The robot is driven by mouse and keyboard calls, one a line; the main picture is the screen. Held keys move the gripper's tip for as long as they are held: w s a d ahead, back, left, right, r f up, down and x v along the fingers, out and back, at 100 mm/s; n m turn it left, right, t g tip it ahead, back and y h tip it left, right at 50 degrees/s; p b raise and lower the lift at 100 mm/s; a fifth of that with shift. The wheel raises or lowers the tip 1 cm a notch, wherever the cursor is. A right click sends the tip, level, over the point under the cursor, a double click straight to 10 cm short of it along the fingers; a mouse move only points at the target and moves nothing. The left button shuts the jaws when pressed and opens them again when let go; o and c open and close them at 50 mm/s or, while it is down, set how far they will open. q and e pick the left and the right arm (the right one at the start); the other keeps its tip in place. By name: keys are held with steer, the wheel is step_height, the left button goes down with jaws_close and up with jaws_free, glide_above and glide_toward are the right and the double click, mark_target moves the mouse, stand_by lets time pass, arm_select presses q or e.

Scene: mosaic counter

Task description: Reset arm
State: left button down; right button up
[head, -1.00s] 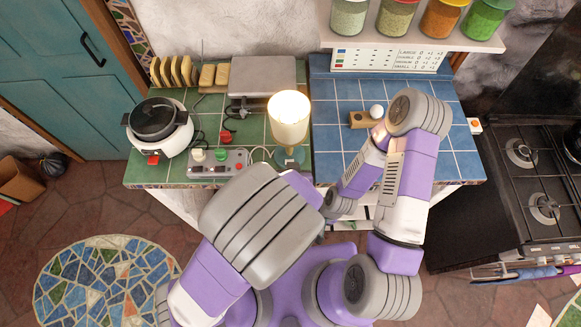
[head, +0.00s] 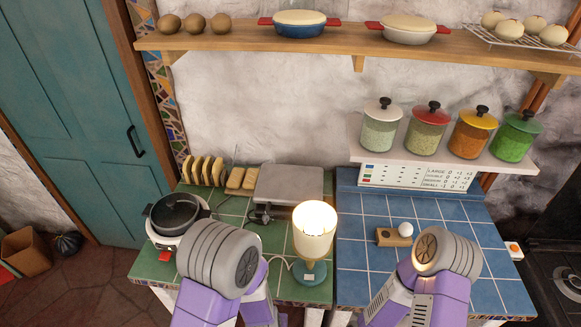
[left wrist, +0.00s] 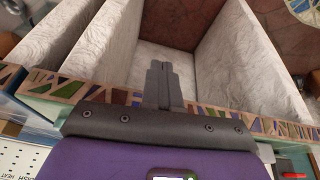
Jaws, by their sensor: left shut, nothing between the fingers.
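My left gripper (left wrist: 164,84) shows in the left wrist view with its two dark fingers together and nothing between them. It points toward the pale stone-like compartments under the counter, near the mosaic counter edge (left wrist: 215,118). In the head view my left arm stands in front of the green-tiled counter (head: 232,207), and my right arm stands in front of the blue-tiled counter (head: 365,257). Neither gripper shows in the head view.
A wooden block (head: 390,238) with a white ball (head: 405,230) sits on blue tiles. Jars (head: 428,130) stand on a shelf above.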

arm_select(q)
steer(key=s+a+f+n+g+h+b, duration=0.2)
steer(key=s+f, duration=0.5)
steer(key=f, duration=0.5)
steer(key=shift+s+a+n+g+h+b, duration=0.15)
steer(key=shift+a+n+g+h+b, duration=0.35)
steer(key=shift+a+h+b, duration=0.65)
steer(key=shift+y+b, duration=0.25)
steer(key=shift+b, duration=0.15)
